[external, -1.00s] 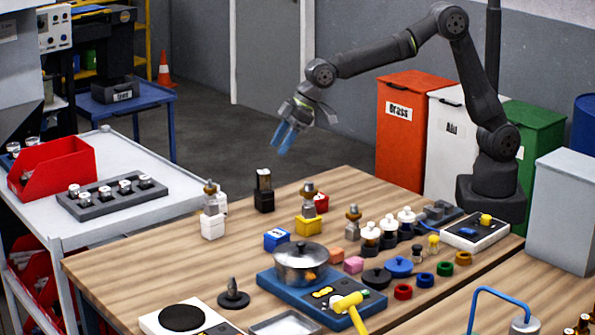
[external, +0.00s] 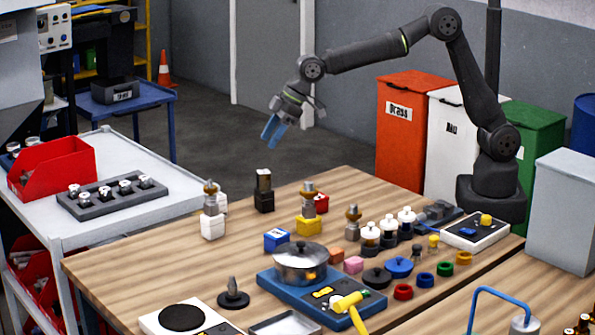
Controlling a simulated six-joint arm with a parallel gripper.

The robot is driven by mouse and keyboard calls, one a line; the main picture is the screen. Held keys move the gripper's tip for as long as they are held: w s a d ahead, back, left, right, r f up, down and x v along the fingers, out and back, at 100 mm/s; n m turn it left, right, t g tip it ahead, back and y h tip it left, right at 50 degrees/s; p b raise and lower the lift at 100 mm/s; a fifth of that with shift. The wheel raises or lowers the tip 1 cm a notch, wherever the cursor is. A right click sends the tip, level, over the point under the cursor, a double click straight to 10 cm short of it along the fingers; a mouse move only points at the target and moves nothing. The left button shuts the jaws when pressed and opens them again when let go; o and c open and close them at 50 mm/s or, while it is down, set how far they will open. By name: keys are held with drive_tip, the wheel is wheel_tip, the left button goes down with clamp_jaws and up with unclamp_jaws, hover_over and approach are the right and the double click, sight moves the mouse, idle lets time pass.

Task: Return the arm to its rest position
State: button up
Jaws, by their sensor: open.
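My gripper (external: 272,131) has blue fingers that point down and slightly left. It hangs in the air above the far left part of the wooden table (external: 150,262), with the grey floor behind it in the picture. Its fingers are open and nothing shows between them. My arm reaches left from its base at the table's far right corner. No object touches the gripper.
Below the gripper stand a black block (external: 264,191) and parts on white (external: 212,226) and yellow (external: 308,224) blocks. Coloured rings and bottles fill the right side. Bins stand behind.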

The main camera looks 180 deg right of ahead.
drive_tip(key=s+a+r, duration=0.1)
drive_tip(key=s+r, duration=0.5)
drive_tip(key=r, duration=0.3)
drive_tip(key=w+a+n, duration=0.2)
drive_tip(key=w+a, duration=0.1)
drive_tip(key=w, duration=1.2)
drive_tip(key=w+a+n, duration=0.2)
drive_tip(key=w+a, duration=0.2)
drive_tip(key=w, duration=1)
drive_tip(key=shift+w+a+f+t, duration=0.15)
drive_tip(key=shift+w+a+t, duration=0.15)
drive_tip(key=shift+w+t, duration=0.1)
